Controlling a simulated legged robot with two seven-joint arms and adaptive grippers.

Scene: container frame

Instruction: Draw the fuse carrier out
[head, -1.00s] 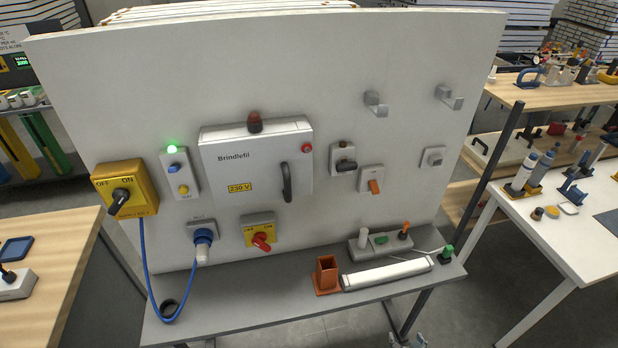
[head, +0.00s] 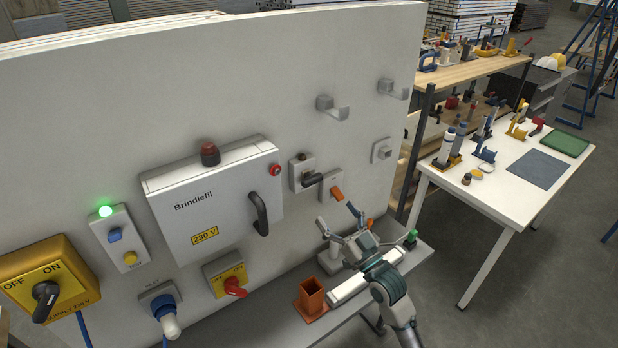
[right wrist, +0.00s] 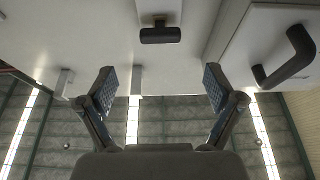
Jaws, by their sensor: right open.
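The fuse carrier appears to be the black handle (head: 313,179) on a small grey plate on the upright panel, right of the big grey cabinet. It also shows in the right wrist view as a black bar (right wrist: 160,35) at top middle, seated against its plate. My right gripper (head: 337,216) is open and empty, below the carrier and apart from it. In the right wrist view my right gripper (right wrist: 158,77) has its fingers spread wide, with the black bar beyond them. My left gripper is not in view.
An orange rocker switch (head: 337,193) sits close above my right fingers. The Brindlefil cabinet (head: 212,190) has a protruding black handle (head: 261,213). Below, the shelf (head: 262,319) bears an open orange holder (head: 311,297) and a white bar (head: 350,289). Two hooks stick out upper right.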

